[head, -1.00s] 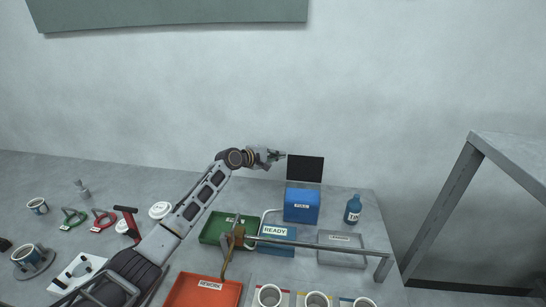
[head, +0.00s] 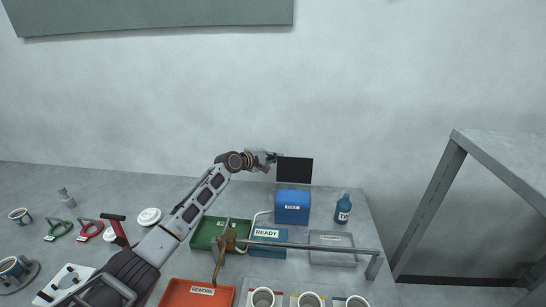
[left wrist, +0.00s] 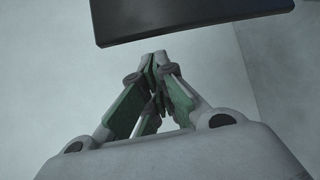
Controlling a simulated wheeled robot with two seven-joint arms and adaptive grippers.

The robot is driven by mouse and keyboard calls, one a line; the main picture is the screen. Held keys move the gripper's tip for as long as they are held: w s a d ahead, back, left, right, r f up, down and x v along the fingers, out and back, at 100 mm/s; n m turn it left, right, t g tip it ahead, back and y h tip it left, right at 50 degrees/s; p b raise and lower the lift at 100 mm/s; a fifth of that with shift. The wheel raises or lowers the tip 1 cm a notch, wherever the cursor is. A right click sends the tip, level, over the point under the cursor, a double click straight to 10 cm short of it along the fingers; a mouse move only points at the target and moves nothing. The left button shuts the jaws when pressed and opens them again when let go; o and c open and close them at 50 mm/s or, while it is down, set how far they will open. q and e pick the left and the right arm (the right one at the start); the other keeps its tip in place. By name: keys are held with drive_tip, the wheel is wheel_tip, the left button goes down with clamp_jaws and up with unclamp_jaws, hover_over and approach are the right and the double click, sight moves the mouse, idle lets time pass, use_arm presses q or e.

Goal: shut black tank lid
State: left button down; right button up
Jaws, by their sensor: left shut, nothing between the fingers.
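The black tank lid (head: 295,171) stands upright, open, above the back of the blue tank (head: 292,208). My left gripper (head: 278,155) is at the lid's upper left edge, its fingertips close to or behind that corner; I cannot tell if they touch it. In the left wrist view the left gripper (left wrist: 157,58) is shut and empty, with the dark lid (left wrist: 190,17) just beyond its fingertips. My right gripper is not in view.
A blue bottle (head: 343,208) stands right of the tank. In front are a green tray (head: 207,236), a blue READY tray (head: 268,249), a grey tray (head: 332,257) and an orange REWORK tray (head: 197,294). Several cups line the front.

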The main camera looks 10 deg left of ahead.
use_arm(q)
drive_tip(key=shift+s+d+r, duration=0.3)
drive_tip(key=shift+s+d, duration=0.35)
drive_tip(key=shift+s, duration=0.25)
drive_tip(key=shift+s+r, duration=0.1)
drive_tip(key=shift+r, duration=0.05)
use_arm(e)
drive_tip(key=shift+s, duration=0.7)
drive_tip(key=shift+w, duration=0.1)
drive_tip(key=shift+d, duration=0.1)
